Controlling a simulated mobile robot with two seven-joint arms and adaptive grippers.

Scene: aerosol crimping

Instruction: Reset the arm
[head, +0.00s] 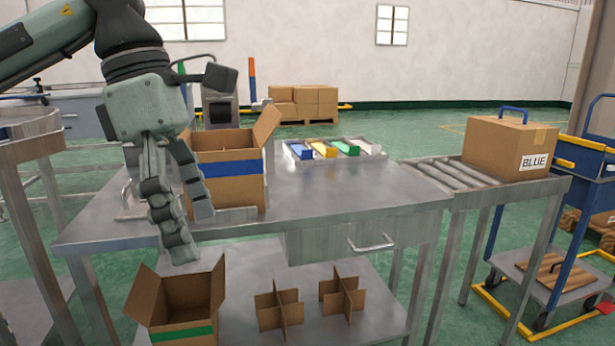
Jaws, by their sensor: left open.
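My left gripper (190,232) hangs fingers down from the arm at the upper left. It is open, with nothing seen between its fingers. It is in front of the left part of the metal table (330,205). An open cardboard box with a blue band (228,170) stands on the table just behind and to the right of the fingers, which hide part of its left side. I cannot tell whether the fingers touch it. My right gripper is not in view.
An open box with a green band (182,318) and two cardboard dividers (280,308) sit on the lower shelf (245,265). A tray of coloured pieces (335,150) is at the table's back. A closed box marked BLUE (508,145) stands on the roller conveyor (445,175). The table's right half is clear.

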